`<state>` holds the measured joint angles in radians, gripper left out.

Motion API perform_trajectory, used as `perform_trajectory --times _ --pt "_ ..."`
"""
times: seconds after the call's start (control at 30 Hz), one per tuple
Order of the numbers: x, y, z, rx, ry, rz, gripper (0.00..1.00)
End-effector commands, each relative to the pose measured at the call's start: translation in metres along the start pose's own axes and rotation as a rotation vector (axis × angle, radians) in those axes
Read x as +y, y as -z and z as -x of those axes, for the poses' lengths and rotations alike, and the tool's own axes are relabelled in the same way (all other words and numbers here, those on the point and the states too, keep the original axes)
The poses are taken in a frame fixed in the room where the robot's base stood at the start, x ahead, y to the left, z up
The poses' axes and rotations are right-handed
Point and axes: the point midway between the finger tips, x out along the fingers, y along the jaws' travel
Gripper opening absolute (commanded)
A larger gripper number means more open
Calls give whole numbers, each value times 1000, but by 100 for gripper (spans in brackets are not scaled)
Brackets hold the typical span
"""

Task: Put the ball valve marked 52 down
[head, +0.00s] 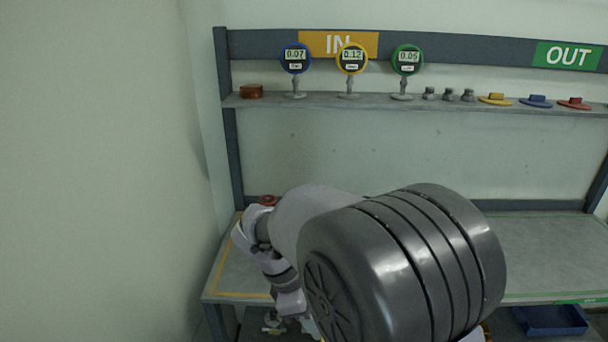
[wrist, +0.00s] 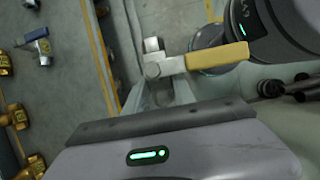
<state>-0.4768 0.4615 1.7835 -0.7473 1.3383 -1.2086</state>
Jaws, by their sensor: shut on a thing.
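In the wrist view a small valve (wrist: 152,62) with a silvery body and a yellow lever (wrist: 217,57) sits at the tips of my gripper (wrist: 158,88). My gripper is shut on it. No number 52 is readable on it. I cannot tell whether the valve touches any surface below. In the head view my arm's large dark joint covers the middle of the bench (head: 540,255), and the gripper and held valve are not clearly visible there.
Brass valves (wrist: 15,115) and a blue-handled fitting (wrist: 38,42) lie at the wrist view's left. Dark pipes (wrist: 290,88) lie at its right. Gauges (head: 350,62) and small parts line the shelf (head: 390,102). The bench's right part looks clear. A blue bin (head: 550,322) stands below.

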Motion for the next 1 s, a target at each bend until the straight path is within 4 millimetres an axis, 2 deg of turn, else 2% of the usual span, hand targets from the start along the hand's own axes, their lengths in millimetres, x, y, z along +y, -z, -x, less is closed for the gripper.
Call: perform_trajectory --times 0.17,0.37,0.7,0.83,1.0 --pt "2 -7 -17 0 52 -124 0" --pt "3 -20 -49 -1 164 -393 0" --pt "1 -55 -131 -1 482 -1158 0" --pt "0 -63 -147 -1 558 -1345 0" --pt "0 -64 -150 0 580 -1400 0"
